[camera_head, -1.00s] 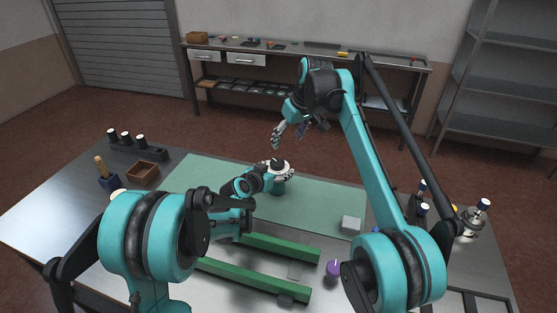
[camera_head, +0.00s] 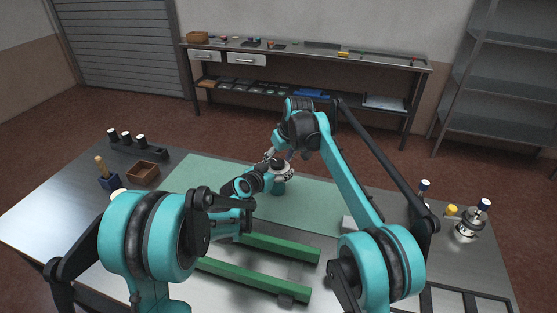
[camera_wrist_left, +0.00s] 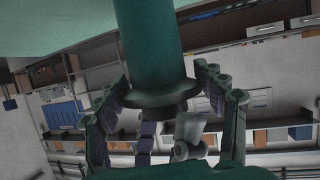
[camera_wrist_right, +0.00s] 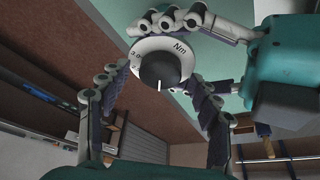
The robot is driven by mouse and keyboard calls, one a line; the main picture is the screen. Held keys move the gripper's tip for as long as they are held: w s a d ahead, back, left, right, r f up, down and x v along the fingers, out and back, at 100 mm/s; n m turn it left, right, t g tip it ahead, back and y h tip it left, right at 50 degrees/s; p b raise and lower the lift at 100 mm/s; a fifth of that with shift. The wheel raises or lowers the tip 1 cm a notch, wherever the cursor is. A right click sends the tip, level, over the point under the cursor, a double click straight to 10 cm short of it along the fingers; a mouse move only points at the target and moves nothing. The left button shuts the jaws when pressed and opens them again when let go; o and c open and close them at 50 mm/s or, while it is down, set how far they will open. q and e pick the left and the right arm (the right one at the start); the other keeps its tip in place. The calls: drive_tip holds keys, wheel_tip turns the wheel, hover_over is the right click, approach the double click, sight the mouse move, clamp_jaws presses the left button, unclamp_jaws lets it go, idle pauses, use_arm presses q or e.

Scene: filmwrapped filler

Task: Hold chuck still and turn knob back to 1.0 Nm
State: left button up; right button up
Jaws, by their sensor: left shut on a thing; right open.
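The chuck is a teal cylinder (camera_wrist_left: 150,40) with a flange, between the fingers of my left gripper (camera_wrist_left: 160,85). In the head view it stands upright on the green mat (camera_head: 320,195). My left gripper is shut on it. The black knob (camera_wrist_right: 160,68) tops a white dial ring (camera_wrist_right: 180,49) printed with "Nm" and what looks like 3.0. The knob's white pointer line faces the bottom of the right wrist view. My right gripper (camera_wrist_right: 152,82) is open, with its fingers on both sides of the knob. I cannot tell whether they touch it. Most dial numbers are hidden or unreadable.
Green rails (camera_head: 275,249) lie in front of the mat. A wooden box (camera_head: 143,173) and a black rack (camera_head: 138,150) stand at the left. A metal fixture (camera_head: 467,225) with a blue top is at the right.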

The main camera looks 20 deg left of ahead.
drive_tip(key=shift+c, duration=0.2)
drive_tip(key=c, duration=1.1)
drive_tip(key=shift+n, duration=0.3)
drive_tip(key=n+g, duration=0.1)
drive_tip(key=n, duration=0.1)
drive_tip(key=shift+w+d+n+y, duration=0.1)
drive_tip(key=shift+w+n+y, duration=0.05)
drive_tip(key=shift+n+y, duration=0.2)
drive_tip(key=shift+w+n+g+y, duration=0.15)
drive_tip(key=shift+n+g, duration=0.25)
drive_tip(key=shift+n, duration=0.7)
drive_tip(key=shift+s+n+g+y, duration=0.15)
drive_tip(key=shift+n+g, duration=0.25)
drive_tip(key=shift+n, duration=0.65)
